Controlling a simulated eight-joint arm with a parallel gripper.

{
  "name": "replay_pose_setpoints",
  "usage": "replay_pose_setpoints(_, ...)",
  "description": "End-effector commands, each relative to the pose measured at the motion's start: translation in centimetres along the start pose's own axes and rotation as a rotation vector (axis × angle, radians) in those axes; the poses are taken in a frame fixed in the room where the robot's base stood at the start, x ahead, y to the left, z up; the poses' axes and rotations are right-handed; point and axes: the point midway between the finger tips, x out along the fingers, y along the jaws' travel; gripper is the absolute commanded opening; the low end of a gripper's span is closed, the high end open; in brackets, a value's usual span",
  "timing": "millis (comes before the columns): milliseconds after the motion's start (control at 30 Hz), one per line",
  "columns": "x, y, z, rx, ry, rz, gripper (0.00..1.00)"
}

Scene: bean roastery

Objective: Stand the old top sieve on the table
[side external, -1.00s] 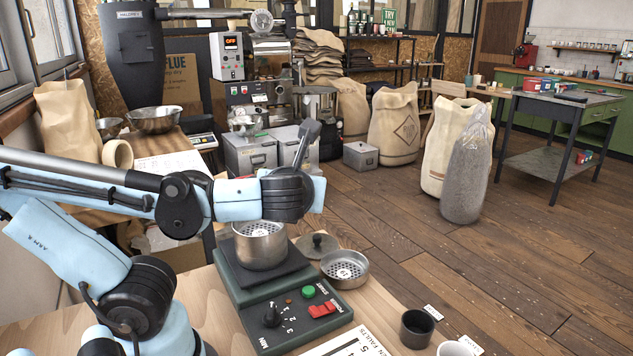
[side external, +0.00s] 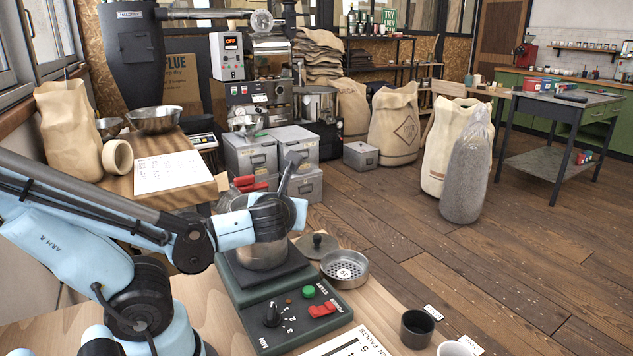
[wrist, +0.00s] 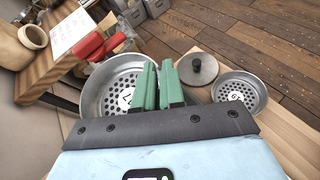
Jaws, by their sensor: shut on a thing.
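A metal sieve stack or pan (side external: 262,256) stands on the dark plate of the green shaker (side external: 285,318). In the wrist view the sieve (wrist: 90,100) shows its perforated floor and a white label. My gripper (wrist: 158,68) reaches down over its right rim, its two green fingers close together with the rim between them. In the side view my wrist covers the sieve's top and hides the fingertips. I cannot tell whether the sieve is lifted. A second, shallow sieve (side external: 344,268) with a white label stands on the table, right of the shaker; it also shows in the wrist view (wrist: 240,92).
A grey knobbed lid (side external: 317,244) lies behind the second sieve. A dark cup (side external: 416,328) and a white cup (side external: 455,348) stand at the front right, near a printed sheet (side external: 350,344). Red objects (side external: 250,184) lie behind the shaker. Bare wood shows left of the shaker.

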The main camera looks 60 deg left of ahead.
Motion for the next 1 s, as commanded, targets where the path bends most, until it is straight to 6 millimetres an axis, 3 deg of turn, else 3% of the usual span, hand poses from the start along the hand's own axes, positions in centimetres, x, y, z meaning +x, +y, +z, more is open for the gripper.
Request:
replay_pose_setpoints(533,0.36,-0.1,-0.96,0.0,0.0,0.0,0.0)
replay_pose_setpoints(567,0.34,-0.09,-0.92,0.0,0.0,0.0,0.13)
replay_pose_setpoints(700,0.34,-0.08,-0.92,0.0,0.0,0.0,0.35)
replay_pose_setpoints(1000,0.35,-0.09,-0.93,0.0,0.0,0.0,0.35)
